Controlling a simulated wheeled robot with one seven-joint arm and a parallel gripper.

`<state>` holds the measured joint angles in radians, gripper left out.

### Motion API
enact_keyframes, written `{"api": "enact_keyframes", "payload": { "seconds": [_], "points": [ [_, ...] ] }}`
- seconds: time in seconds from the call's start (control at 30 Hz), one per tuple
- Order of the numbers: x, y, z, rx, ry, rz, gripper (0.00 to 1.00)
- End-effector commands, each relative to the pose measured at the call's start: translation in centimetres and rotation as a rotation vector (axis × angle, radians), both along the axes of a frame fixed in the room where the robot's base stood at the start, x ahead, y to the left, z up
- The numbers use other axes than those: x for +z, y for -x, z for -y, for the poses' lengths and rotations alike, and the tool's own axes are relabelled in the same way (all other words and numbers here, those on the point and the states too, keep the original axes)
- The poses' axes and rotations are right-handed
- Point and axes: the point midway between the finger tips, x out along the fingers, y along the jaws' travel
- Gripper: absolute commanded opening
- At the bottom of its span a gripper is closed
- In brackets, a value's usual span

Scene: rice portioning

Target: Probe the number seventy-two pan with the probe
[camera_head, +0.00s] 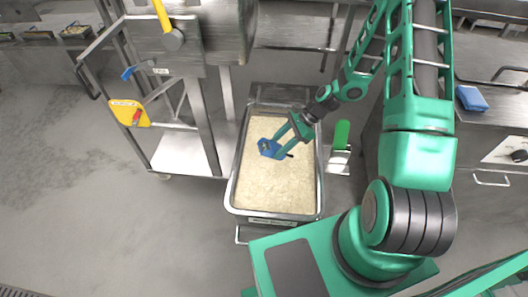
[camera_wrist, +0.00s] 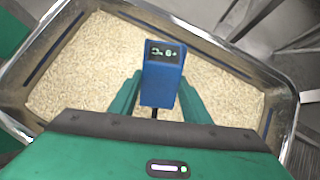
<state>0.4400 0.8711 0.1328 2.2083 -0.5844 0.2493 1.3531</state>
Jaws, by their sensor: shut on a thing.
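My gripper (camera_head: 284,142) is shut on the blue probe (camera_head: 268,148), over the pan of rice. In the wrist view the probe (camera_wrist: 162,80) sits between the two green fingers, its small dark display lit with green characters too small to read surely. A dark thin stem shows below its body; whether its tip is in the rice is hidden. The large steel pan (camera_head: 232,190) is filled with pale rice (camera_head: 275,185); its rim also shows in the wrist view (camera_wrist: 45,42). A label (camera_head: 270,221) on its front is too small to read.
A steel frame with a lower shelf (camera_head: 185,155) stands left of the pan, with a yellow board (camera_head: 129,113) hung on it. A green-handled item (camera_head: 341,135) stands right of the pan. A blue item (camera_head: 471,98) lies on the right counter.

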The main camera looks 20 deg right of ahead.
Motion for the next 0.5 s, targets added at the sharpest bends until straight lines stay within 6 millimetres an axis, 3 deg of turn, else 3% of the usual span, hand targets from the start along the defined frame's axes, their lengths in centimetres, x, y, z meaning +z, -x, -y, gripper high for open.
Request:
{"api": "enact_keyframes", "payload": {
  "seconds": [0.5],
  "points": [
    [4.5,-0.1,0.0,0.001,-0.001,0.003,0.21]
  ]
}}
